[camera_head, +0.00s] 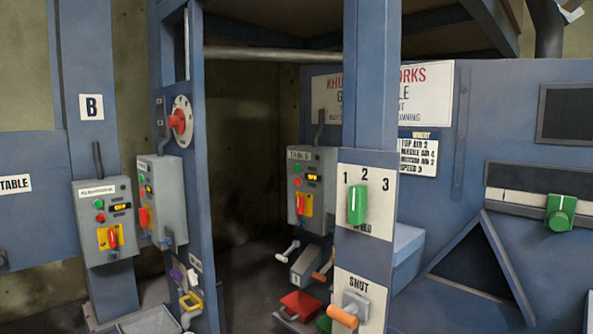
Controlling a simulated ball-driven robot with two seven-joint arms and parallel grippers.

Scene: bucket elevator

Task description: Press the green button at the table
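A grey control box labelled TABLE (318,190) is mounted in the recess right of the middle post, partly behind the numbered post. A small green button (298,168) sits on its upper left, above a red button (298,182). A small lit display is beside them, and a red switch on a yellow plate (300,204) is below. Neither of my grippers is in view.
Two similar boxes stand at left: one under the B sign (104,222), its label hard to read, and one on the post's side (161,200). A green selector knob (357,205) and an orange-handled SHUT lever (345,316) are on the front post. Low levers (288,250) stand below the TABLE box.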

